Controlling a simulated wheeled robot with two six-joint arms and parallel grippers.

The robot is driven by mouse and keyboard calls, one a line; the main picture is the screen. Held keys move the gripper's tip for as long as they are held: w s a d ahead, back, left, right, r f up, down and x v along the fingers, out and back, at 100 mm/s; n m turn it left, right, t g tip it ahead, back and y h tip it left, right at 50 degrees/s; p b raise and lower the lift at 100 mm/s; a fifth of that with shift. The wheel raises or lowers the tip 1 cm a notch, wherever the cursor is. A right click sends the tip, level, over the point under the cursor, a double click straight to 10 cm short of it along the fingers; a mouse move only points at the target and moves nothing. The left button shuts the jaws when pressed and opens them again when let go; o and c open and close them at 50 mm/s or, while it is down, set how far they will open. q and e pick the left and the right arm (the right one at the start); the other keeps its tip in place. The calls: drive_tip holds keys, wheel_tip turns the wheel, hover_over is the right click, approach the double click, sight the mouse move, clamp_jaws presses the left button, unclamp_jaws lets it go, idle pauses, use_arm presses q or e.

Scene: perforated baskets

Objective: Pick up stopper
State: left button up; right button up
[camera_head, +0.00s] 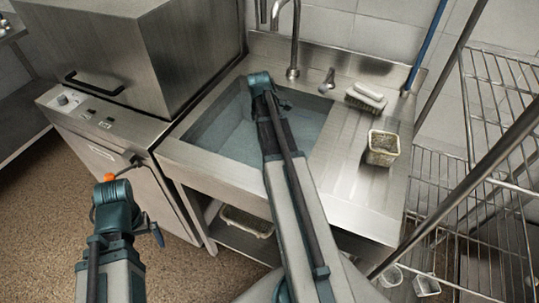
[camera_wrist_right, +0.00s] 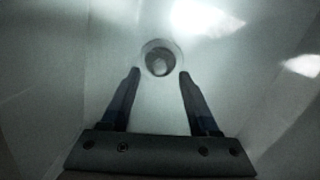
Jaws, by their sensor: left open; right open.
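In the right wrist view, a small round stopper (camera_wrist_right: 160,65) appears to sit within the ring of the drain at the bottom of the sink. My right gripper (camera_wrist_right: 160,73) is open and empty. Its fingertips show on either side of the drain ring, and I cannot tell how high above it they are. In the head view my right arm reaches into the sink basin (camera_head: 220,130), and the stopper is hidden there. My left gripper (camera_head: 152,230) is open at the lower left, away from the sink, in front of the dishwasher.
A perforated basket (camera_head: 383,150) and a pale brush-like item (camera_head: 366,97) are on the drainboard. A faucet (camera_head: 294,45) rises behind the sink. Another basket (camera_head: 247,222) lies on the shelf below. A dishwasher (camera_head: 110,150) is left, a wire rack (camera_head: 480,150) right.

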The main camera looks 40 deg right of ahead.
wheel_tip(320, 180, down, 4)
drive_tip(key=shift+s+d+r+b, duration=0.15)
drive_tip(key=shift+r+b, duration=0.1)
drive_tip(key=shift+b, duration=1)
drive_tip(key=shift+r, duration=0.1)
clamp_jaws()
